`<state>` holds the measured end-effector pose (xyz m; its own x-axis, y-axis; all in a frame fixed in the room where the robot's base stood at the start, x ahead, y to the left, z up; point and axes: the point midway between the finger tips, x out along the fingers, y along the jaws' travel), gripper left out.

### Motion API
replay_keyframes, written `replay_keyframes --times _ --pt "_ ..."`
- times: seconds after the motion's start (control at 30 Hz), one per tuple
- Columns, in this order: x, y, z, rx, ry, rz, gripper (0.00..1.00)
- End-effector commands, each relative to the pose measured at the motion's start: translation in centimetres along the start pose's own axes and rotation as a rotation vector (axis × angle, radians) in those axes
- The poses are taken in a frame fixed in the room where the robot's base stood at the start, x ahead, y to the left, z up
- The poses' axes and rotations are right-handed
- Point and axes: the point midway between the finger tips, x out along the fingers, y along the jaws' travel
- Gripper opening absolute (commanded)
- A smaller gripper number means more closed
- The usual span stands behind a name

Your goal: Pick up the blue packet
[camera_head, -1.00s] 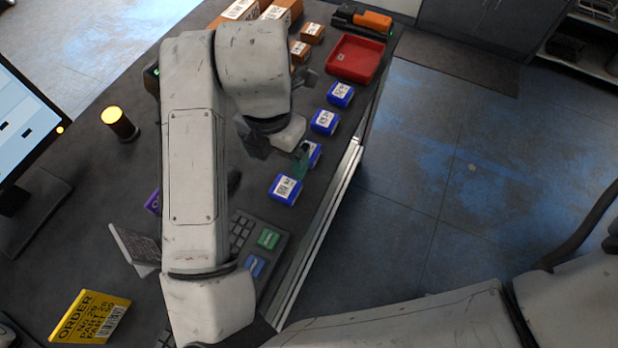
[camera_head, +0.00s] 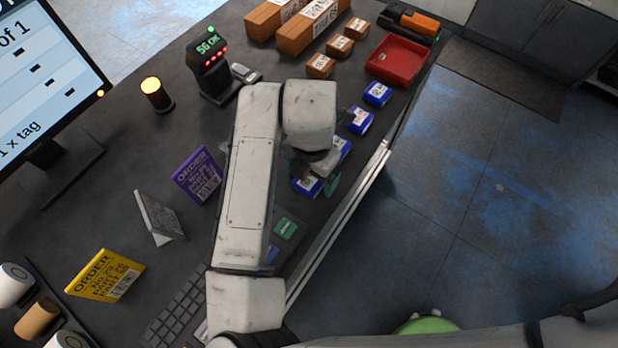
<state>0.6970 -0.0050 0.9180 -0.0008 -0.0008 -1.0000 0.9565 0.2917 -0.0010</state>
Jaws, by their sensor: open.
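Several blue packets with white labels lie in a row along the table's right edge: a far one (camera_head: 377,92), a second (camera_head: 358,121), a third (camera_head: 342,147) partly behind my arm, and the nearest (camera_head: 305,187). My gripper (camera_head: 318,178) is open, low over the nearest packet. A greenish finger shows at that packet's right side. The wrist hides part of the packet, and I cannot tell whether the fingers touch it.
A red tray (camera_head: 396,61), small brown boxes (camera_head: 340,46) and an orange-black device (camera_head: 411,22) lie at the back. A keyboard (camera_head: 178,308), purple order card (camera_head: 197,175), yellow order card (camera_head: 104,275) and lit lamp (camera_head: 155,93) stand left. The table's right edge is close.

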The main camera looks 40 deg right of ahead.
Motion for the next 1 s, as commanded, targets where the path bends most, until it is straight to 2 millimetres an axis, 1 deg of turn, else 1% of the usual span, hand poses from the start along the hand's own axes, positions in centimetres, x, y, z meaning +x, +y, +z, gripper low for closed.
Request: replay_keyframes --times 0.27,0.9,0.93,1.0 --pt "0.24 0.02 -0.04 0.000 0.001 0.001 0.88" --pt "0.20 0.02 -0.03 0.000 0.000 0.001 0.27" --pt "0.20 0.02 -0.03 0.000 0.000 0.001 0.24" --pt "0.18 0.02 -0.02 0.000 0.000 0.001 0.23"
